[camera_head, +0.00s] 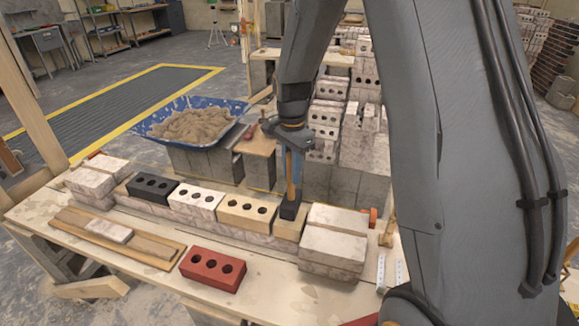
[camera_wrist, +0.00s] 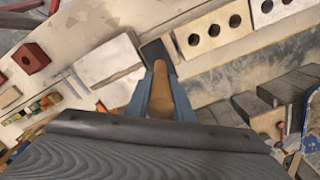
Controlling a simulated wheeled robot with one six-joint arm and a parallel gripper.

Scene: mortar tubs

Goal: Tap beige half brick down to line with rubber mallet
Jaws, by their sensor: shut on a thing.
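My gripper (camera_head: 291,172) points down over the brick row and is shut on the wooden handle of the rubber mallet (camera_head: 289,210). In the wrist view the handle runs between the two blue fingers (camera_wrist: 162,95), with the dark mallet head (camera_wrist: 155,50) beyond them. The beige half brick (camera_head: 290,229) sits at the right end of the row, between the beige three-hole brick (camera_head: 247,212) and a pale end stack (camera_head: 333,243). The mallet head is at its top and hides part of it; I cannot tell whether they touch. The line is too thin to make out clearly.
A black brick (camera_head: 153,187) and a whitish brick (camera_head: 196,202) stand farther left in the row. A blue mortar tub (camera_head: 158,130) stands behind. Pale stacks flank the row.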

